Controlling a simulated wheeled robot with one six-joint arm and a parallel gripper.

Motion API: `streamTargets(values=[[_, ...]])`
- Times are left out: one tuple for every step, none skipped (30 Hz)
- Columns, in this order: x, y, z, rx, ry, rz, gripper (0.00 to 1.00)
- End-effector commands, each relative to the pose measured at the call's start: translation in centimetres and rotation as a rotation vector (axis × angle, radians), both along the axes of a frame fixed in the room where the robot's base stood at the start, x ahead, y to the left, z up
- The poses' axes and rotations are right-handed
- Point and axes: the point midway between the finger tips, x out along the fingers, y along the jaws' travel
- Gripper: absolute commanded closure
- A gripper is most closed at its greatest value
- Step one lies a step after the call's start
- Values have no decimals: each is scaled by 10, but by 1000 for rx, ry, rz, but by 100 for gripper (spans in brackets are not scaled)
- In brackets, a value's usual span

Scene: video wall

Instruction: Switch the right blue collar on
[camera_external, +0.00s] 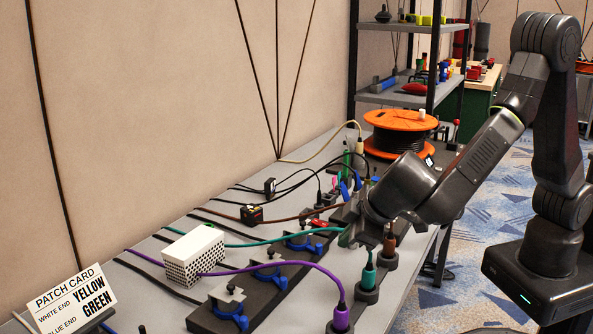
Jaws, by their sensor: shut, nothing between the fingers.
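Three blue collars sit along a black strip on the grey table: a near one (231,319), a middle one (271,278) and a far one (304,246), which is the rightmost of them in the picture. Each has a pale metal piece on top. Which way each collar is turned is too small to tell. My gripper (354,241) points down just right of the far collar, apart from it as far as I can see. It is shut and empty. The gripper and wrist hide part of the table behind them.
Purple (341,317), teal (368,275) and brown (390,244) plugs stand in black holders along the front edge. Purple and teal cables arch over the strip. A white perforated box (195,256), an orange spool (400,131) and a patch card (73,303) stand around.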

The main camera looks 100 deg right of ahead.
Motion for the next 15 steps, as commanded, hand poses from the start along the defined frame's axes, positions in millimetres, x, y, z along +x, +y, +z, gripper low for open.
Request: streamTargets(values=[[0, 0, 0, 0, 0, 0, 100], [0, 0, 0, 0, 0, 0, 100], [0, -1, -1, 0, 1, 0, 100], [1, -2, -2, 0, 1, 0, 100], [1, -3, -4, 0, 1, -2, 100], [2, -5, -7, 0, 2, -3, 100], [2, -7, -10, 0, 2, -3, 100], [4, -10, -13, 1, 3, -2, 100], [5, -13, -19, 0, 4, -2, 100], [6, -17, -23, -1, 5, -3, 100], [8, -20, -28, 0, 4, -3, 100], [10, -25, -35, 0, 6, -4, 100], [11, -28, -40, 0, 6, -3, 100], [13, -32, -46, 1, 5, -3, 100], [15, -37, -53, 0, 6, -3, 100]])
